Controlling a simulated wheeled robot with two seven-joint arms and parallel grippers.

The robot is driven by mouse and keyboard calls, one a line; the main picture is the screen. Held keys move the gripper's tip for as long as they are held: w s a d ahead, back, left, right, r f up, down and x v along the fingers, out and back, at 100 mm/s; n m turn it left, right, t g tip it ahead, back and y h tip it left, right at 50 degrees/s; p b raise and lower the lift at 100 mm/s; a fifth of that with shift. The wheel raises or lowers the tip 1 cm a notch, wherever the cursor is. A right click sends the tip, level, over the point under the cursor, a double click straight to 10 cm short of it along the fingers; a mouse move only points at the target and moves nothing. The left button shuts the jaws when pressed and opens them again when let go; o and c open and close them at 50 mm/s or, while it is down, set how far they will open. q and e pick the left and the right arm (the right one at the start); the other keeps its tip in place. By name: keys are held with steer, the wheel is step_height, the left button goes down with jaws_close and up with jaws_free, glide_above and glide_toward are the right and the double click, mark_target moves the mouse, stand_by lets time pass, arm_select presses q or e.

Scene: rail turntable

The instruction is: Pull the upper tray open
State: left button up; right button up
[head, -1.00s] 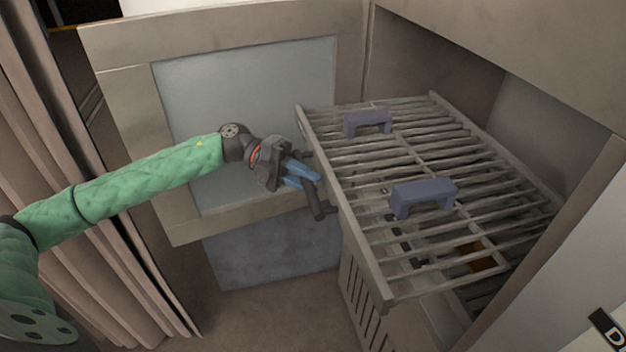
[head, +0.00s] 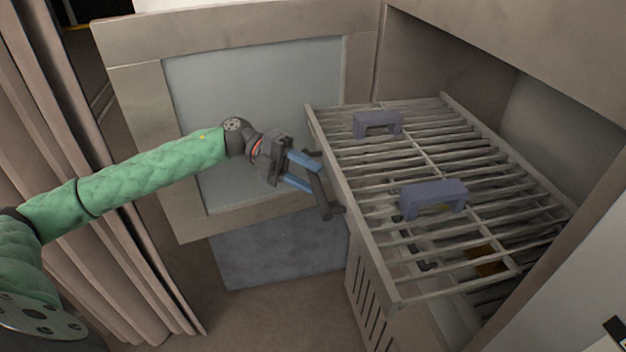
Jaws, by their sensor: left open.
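The upper tray (head: 396,303) is a slatted metal rack on the right. It juts out of the cabinet toward the left, with its front rail on the left side. A dark bar handle (head: 326,200) sits at that front rail. My left gripper (head: 314,174) is open, its blue fingers spread and pointing right at the handle. The fingertips overlap the handle in the picture; I cannot tell whether they touch it. My right gripper is out of view.
Two blue-purple brackets (head: 377,124) (head: 433,198) stand on the slats. A lower slotted drawer front (head: 367,305) is below the tray. An open door with a glass pane (head: 215,85) stands behind my left arm. A curtain (head: 60,120) hangs at left. The floor below is clear.

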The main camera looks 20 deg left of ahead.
arm_select(q)
steer(key=shift+b+v, duration=0.85)
steer(key=shift+v, duration=2.1)
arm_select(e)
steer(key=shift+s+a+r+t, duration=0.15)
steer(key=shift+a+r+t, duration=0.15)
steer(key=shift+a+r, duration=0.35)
arm_select(q)
steer(key=shift+s, duration=0.1)
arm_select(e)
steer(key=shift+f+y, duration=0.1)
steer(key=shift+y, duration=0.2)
